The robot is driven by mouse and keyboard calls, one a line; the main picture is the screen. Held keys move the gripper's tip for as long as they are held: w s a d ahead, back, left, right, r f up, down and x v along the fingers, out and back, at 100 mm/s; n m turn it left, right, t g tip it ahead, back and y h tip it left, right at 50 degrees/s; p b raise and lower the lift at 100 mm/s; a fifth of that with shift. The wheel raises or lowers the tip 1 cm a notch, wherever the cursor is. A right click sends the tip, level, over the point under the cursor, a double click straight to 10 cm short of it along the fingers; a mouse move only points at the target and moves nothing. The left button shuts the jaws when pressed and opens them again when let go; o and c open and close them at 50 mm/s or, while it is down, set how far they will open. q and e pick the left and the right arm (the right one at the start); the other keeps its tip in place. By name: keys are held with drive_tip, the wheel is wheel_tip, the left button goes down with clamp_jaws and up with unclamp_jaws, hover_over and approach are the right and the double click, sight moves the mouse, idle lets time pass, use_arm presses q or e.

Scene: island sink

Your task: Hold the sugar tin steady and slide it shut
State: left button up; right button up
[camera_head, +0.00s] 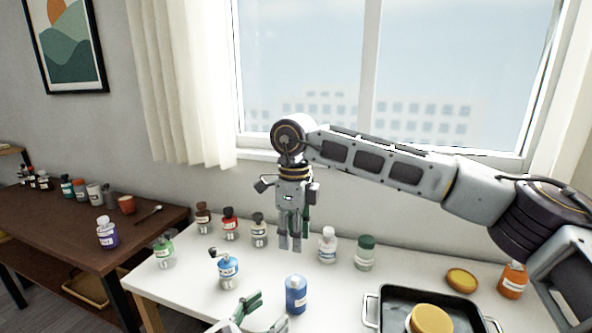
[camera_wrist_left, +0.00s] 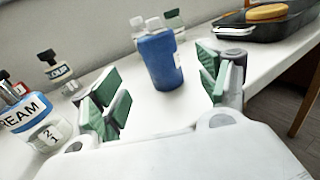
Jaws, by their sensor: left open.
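A blue tin (camera_head: 296,294) with a pale label stands upright on the white table; I cannot read the label, so I cannot confirm it as the sugar tin. In the left wrist view the blue tin (camera_wrist_left: 160,60) stands ahead, between the lines of the fingers and apart from them. My left gripper (camera_head: 266,312) is open and empty, low over the front of the table, just left of the tin; its fingers also show in the wrist view (camera_wrist_left: 158,92). My right gripper (camera_head: 290,244) hangs fingers down, above and behind the tin, with nothing visible in it. Its finger gap is unclear.
A blue-white cream jar (camera_head: 228,270) stands left of the tin, and several small bottles line the back. A white-capped bottle (camera_head: 327,246) and green-lidded jar (camera_head: 365,253) stand behind. A black tray (camera_head: 392,300) with a yellow round thing (camera_head: 431,319) is at right.

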use_arm(q)
drive_tip(key=shift+v, duration=1.35)
drive_tip(key=shift+r, duration=0.15)
wheel_tip(320, 180, up, 9)
drive_tip(key=p, duration=0.9)
drive_tip(key=shift+r+p, duration=0.4)
drive_tip(key=shift+p, duration=0.15)
drive_tip(key=shift+f, duration=0.1)
